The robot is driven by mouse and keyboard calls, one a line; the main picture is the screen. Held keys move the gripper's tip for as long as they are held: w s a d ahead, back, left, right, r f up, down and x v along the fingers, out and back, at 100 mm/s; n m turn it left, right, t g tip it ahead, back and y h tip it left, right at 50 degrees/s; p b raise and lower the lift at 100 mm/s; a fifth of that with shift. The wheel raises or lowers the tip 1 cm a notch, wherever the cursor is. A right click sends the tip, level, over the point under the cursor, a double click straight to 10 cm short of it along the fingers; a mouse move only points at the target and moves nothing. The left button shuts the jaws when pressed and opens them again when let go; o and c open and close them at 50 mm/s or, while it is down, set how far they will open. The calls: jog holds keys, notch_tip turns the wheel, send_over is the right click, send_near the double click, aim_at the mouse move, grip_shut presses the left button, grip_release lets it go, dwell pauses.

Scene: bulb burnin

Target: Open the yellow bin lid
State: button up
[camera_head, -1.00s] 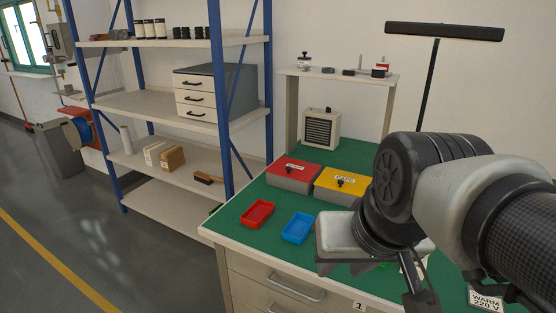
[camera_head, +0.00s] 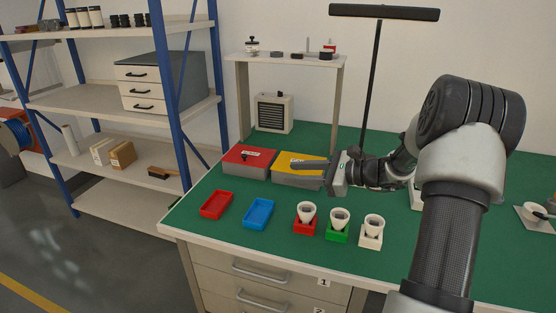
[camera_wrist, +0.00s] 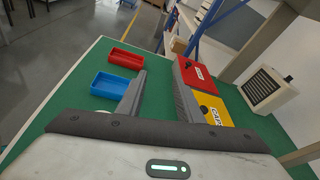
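The yellow bin (camera_head: 283,160) has a grey body and a flat yellow lid, which lies shut on it. In the head view my gripper (camera_head: 300,164) overlaps the lid and hides part of its label and its knob. In the wrist view the yellow lid (camera_wrist: 227,103) is just right of the right finger, with a dark knob and a white label. My gripper (camera_wrist: 162,80) is open, its two fingers apart with only green mat showing between them. I cannot tell whether a finger touches the bin.
The red-lidded bin (camera_head: 247,162) stands beside the yellow one, on its left. A red tray (camera_head: 216,205) and a blue tray (camera_head: 258,213) lie in front. Cups in red, green and white holders (camera_head: 340,222) stand to the right. A heater (camera_head: 273,113) is behind.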

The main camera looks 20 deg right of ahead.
aim_at(300, 160)
jog(key=w+d+f+m+t, duration=0.1)
jog(key=d+m, duration=0.1)
jog(key=d, duration=0.1)
jog(key=w+d+f+m+t, duration=0.1)
jog(key=d+f+m+t, duration=0.1)
jog(key=d, duration=0.2)
jog(key=w+d+f+m+t+h, duration=0.1)
jog(key=d+f+m+t, duration=0.1)
jog(key=d, duration=0.1)
jog(key=shift+w+d+f, duration=0.1)
jog(key=shift+d+f, duration=0.05)
jog(key=shift+d, duration=0.05)
jog(key=shift+w+d+f, duration=0.1)
jog(key=shift+w, duration=0.1)
jog(key=b+x, duration=0.2)
jog(key=x, duration=0.9)
jog(key=shift+w, duration=0.25)
jog(key=shift+c, duration=0.4)
grip_shut()
